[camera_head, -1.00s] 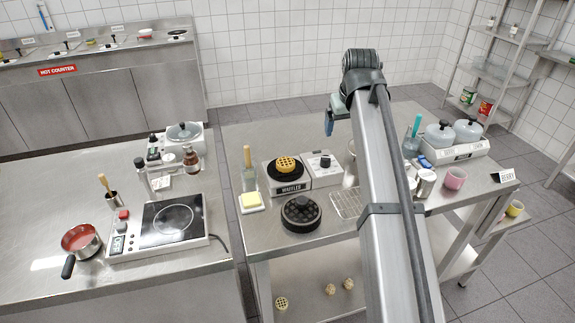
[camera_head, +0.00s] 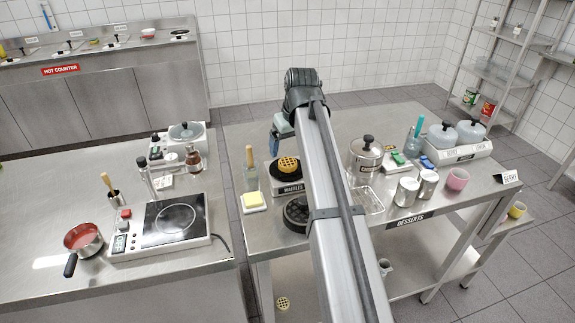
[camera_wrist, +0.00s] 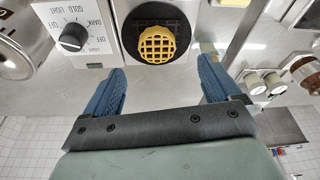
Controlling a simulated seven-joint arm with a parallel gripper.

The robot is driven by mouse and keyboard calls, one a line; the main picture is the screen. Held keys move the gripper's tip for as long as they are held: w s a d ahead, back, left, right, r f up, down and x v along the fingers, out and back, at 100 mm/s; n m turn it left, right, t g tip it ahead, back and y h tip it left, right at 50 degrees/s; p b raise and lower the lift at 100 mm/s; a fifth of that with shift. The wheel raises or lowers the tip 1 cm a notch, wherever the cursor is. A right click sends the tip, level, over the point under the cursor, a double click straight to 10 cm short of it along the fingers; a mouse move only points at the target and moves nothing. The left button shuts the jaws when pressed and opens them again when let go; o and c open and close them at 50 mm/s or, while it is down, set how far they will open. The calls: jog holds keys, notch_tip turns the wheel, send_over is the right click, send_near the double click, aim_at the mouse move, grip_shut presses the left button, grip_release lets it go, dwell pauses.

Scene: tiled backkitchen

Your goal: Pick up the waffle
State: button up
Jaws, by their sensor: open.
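The waffle (camera_head: 287,163) is a round golden grid lying on the black plate of the waffle maker (camera_head: 290,188) on the steel table. It also shows in the wrist view (camera_wrist: 157,44), at the top centre. My gripper (camera_head: 279,139) is just behind the waffle maker in the head view, above the table. In the wrist view, its blue fingers (camera_wrist: 160,82) are spread wide and empty. The waffle lies beyond the fingertips, roughly centred between them and apart from them.
A butter dish (camera_head: 253,201) stands to the left. A dial control box (camera_wrist: 72,38) is beside the waffle in the wrist view. A large pot (camera_head: 366,158) stands right of my arm.

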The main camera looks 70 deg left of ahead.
aim_at(288, 162)
jog(key=shift+x, duration=3.45)
jog(key=shift+w, duration=0.25)
jog(key=c, duration=1.2)
